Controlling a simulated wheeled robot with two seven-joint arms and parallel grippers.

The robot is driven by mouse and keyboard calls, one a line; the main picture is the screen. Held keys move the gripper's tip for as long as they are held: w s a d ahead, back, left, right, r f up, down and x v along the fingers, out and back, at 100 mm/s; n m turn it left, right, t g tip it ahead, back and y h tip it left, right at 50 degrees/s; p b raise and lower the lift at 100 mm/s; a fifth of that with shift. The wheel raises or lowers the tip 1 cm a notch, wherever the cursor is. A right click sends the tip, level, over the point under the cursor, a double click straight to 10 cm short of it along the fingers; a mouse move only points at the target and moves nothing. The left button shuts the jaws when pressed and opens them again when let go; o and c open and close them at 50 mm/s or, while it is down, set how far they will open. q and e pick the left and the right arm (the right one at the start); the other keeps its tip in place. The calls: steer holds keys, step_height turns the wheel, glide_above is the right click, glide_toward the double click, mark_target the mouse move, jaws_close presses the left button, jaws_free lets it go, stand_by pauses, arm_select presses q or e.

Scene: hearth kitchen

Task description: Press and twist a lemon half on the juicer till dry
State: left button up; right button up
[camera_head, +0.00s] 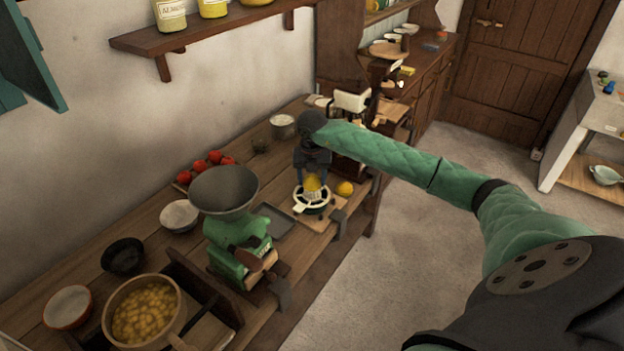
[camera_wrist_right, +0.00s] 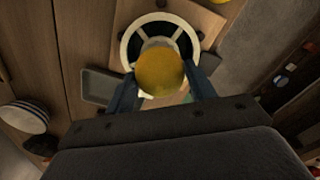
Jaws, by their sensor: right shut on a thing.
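A yellow lemon half (camera_head: 312,184) is between the fingers of my right gripper (camera_head: 312,186), over the juicer. The juicer (camera_head: 299,207) is a pale ring-shaped rim with a dark inside, standing on a wooden board. In the right wrist view the lemon half (camera_wrist_right: 159,72) shows its rounded skin side, with the fingers of my right gripper (camera_wrist_right: 160,90) on both sides. The juicer rim (camera_wrist_right: 128,47) shows around and beyond it. The lemon hides most of the cone, so I cannot tell how firmly they touch. A second lemon piece (camera_head: 344,188) lies right of the juicer. My left gripper is not in view.
A green mill with a grey hopper (camera_head: 223,190) stands left of the juicer. A dark flat tray (camera_head: 275,221) lies between them. Red tomatoes (camera_head: 207,164), a white bowl (camera_head: 179,216) and a pot of yellow pieces (camera_head: 144,310) are further left. The floor at right is clear.

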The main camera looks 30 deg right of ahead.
steer(key=shift+s+a+f+n+b, duration=0.1)
steer(key=shift+f+n+b, duration=0.1)
steer(key=shift+n+b, duration=0.65)
steer(key=shift+s+f+n+b, duration=0.1)
steer(key=shift+f+n+b, duration=0.1)
steer(key=shift+n+b, duration=0.6)
steer(key=shift+c, duration=0.3)
